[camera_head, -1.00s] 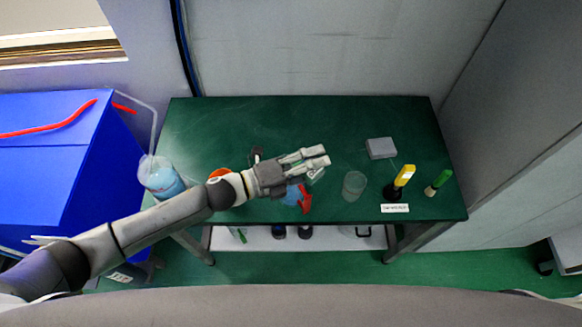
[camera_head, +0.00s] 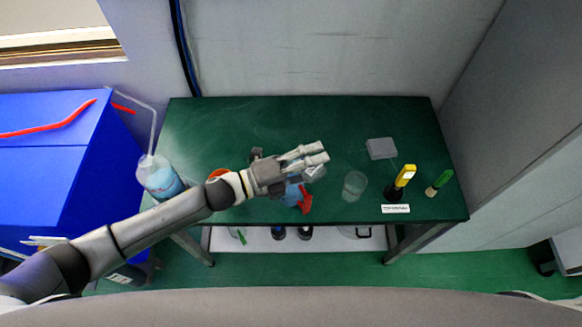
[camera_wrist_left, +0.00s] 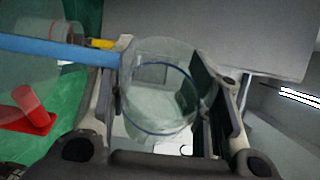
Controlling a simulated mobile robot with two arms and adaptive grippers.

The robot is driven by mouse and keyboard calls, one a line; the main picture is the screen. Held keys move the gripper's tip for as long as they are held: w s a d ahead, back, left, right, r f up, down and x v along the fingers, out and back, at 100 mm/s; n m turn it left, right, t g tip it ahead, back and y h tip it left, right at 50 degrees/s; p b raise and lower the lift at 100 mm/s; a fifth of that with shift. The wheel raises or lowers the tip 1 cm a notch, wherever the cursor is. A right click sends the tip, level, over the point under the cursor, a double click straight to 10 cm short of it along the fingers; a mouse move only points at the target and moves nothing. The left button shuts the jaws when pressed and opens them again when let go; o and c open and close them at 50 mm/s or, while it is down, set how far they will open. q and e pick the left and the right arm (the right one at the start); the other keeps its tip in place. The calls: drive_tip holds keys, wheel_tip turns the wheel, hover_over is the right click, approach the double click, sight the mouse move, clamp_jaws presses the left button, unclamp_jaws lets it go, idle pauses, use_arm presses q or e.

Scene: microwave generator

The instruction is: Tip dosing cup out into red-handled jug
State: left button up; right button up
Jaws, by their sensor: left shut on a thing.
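My left gripper (camera_head: 313,155) is shut on the clear dosing cup (camera_head: 316,173), above the table. In the left wrist view the cup (camera_wrist_left: 160,88) sits between the two fingers (camera_wrist_left: 165,100), tilted, with a thin blue ring around it. The red-handled jug (camera_head: 292,192) holds something blue and stands just below the gripper and to its left, partly hidden by it. Its red handle (camera_wrist_left: 30,110) shows at the left of the wrist view. A light blue band (camera_wrist_left: 60,50) runs towards the cup; I cannot tell what it is. My right gripper is not in view.
On the green table (camera_head: 240,125) are a clear beaker (camera_head: 354,186), a grey box (camera_head: 381,148), a yellow-and-black device (camera_head: 403,180) and a green-topped item (camera_head: 440,182). A wash bottle (camera_head: 160,177) stands at the left edge. The back of the table is clear.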

use_arm(q)
drive_tip(key=shift+w+r+n, duration=0.1)
drive_tip(key=shift+r+n, duration=0.05)
drive_tip(key=shift+n, duration=0.35)
